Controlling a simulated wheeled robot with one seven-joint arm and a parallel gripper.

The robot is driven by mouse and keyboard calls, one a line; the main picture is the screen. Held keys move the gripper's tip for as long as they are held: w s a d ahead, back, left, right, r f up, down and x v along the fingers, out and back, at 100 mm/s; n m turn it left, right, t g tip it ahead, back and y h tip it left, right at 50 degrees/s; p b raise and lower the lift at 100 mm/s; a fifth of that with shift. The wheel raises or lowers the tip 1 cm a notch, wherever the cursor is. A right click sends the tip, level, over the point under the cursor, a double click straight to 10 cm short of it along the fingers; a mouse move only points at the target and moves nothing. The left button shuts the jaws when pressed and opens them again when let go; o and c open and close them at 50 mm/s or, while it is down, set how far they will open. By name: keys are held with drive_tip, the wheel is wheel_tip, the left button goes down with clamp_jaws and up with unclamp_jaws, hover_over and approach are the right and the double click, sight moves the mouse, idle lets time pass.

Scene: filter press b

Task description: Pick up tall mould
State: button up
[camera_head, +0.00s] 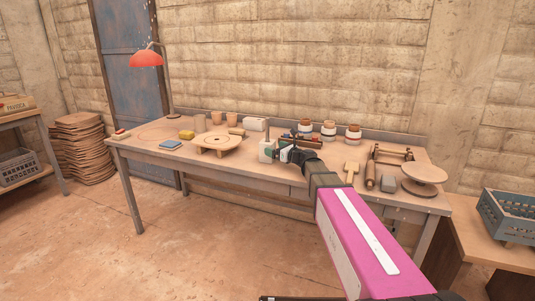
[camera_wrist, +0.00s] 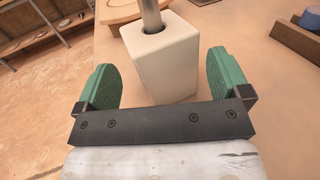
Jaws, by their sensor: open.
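The tall mould looks like a cream-white upright block (camera_head: 266,151) on the workbench, left of my gripper in the head view. In the wrist view the block (camera_wrist: 160,72) has a round hole in its top, with a grey rod (camera_wrist: 151,14) standing in it. My gripper (camera_wrist: 160,60) is open, its two green fingers on either side of the block with a gap at each side. In the head view my gripper (camera_head: 281,152) is small and dark beside the block. The block's lower near part is hidden behind the gripper's dark bar in the wrist view.
The workbench (camera_head: 170,157) also holds a round wooden wheel (camera_head: 216,141) left of the block and a white block (camera_head: 255,124) behind. Several jars (camera_head: 329,130) stand at the back. A rolling pin (camera_head: 370,176) and turntable (camera_head: 424,173) are at the right.

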drive_tip(key=x, duration=0.5)
drive_tip(key=shift+a, duration=0.1)
drive_tip(key=shift+s, duration=0.1)
drive_tip(key=c, duration=1.2)
drive_tip(key=shift+c, duration=0.2)
